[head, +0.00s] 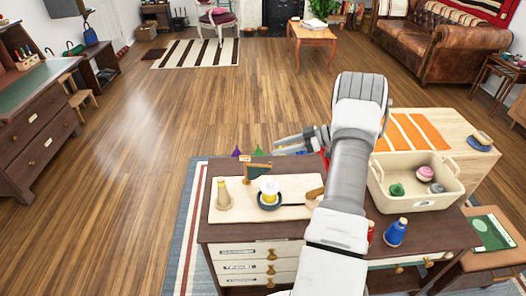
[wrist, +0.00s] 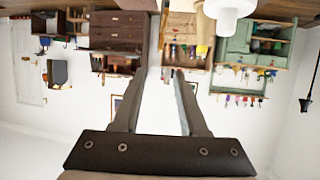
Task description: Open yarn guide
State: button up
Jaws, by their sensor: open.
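My gripper (head: 283,143) is stretched out beyond the far edge of the dark desk, above the floor, pointing left. In the wrist view my gripper (wrist: 160,80) has its two fingers apart with nothing between them. A cream board (head: 240,216) lies on the desk, nearer than my gripper. On it stand a tan cone (head: 222,196), a white and yellow spool (head: 269,186) on a dark round base, and a dark green plate with a wooden edge (head: 257,172). A brown wooden piece (head: 314,194) is partly hidden by my arm. I cannot tell which part is the yarn guide.
Small coloured cones (head: 259,152) stand at the desk's far edge near my gripper. Open wooden floor (head: 130,180) lies to the left.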

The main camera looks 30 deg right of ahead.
jog(key=shift+v, duration=2)
